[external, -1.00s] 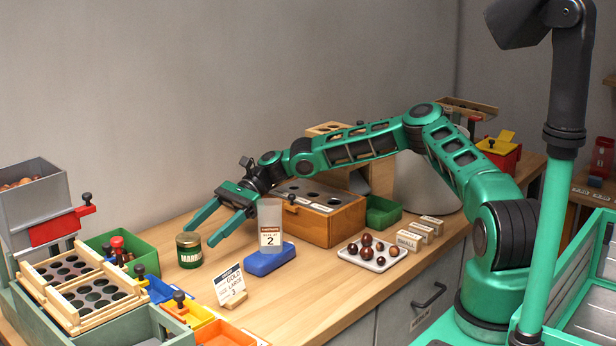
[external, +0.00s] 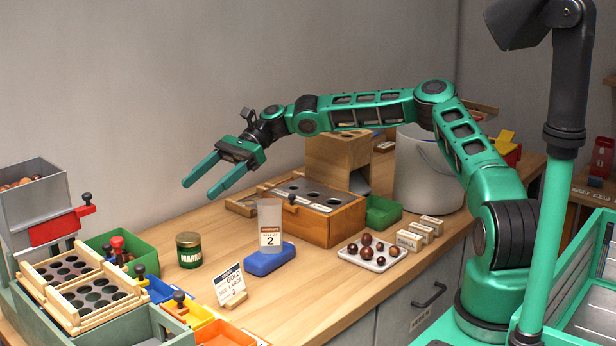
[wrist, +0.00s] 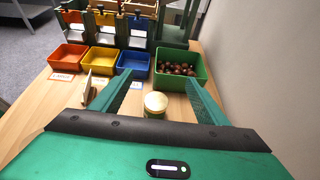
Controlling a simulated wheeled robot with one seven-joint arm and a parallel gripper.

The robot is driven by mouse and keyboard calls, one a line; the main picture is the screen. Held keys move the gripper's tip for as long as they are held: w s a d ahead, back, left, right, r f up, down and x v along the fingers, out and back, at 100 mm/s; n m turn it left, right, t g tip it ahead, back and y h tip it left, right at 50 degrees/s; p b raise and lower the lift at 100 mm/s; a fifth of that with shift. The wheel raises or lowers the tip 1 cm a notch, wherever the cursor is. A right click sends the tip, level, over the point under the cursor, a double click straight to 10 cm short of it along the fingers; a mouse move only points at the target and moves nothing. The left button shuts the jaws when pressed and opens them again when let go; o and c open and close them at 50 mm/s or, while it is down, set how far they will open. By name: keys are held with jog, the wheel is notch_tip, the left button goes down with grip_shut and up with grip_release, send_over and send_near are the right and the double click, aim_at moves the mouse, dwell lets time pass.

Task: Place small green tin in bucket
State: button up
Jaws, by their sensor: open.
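A blue block with a clear holder (external: 270,223) and a sign card (external: 230,285) stand near the tin. A wooden box with holes (external: 330,222), a green tray (external: 383,212) and a plate of chestnuts (external: 371,264) lie towards the bucket. A green bin of chestnuts (wrist: 200,92) stands beyond the tin.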

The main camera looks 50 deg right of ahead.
notch_tip(320, 180, up, 13)
jog(key=n+g+h, duration=0.3)
jog(key=n+h, duration=0.4)
jog(key=n, duration=0.9)
send_over(190, 250)
jog(key=w+d, duration=0.1)
jog(key=w, duration=0.1)
notch_tip(190, 250, down, 13)
notch_tip(190, 250, up, 13)
jog(key=n+t+h, duration=0.3)
jog(key=n+h, duration=0.3)
jog(key=n, duration=1.4)
jog(key=f, duration=1.2)
jog(key=d+f, duration=0.1)
jog(key=f, duration=1.6)
jog(key=shift+w, duration=0.25)
jog(key=shift+r, duration=0.1)
jog(key=c, duration=1.3)
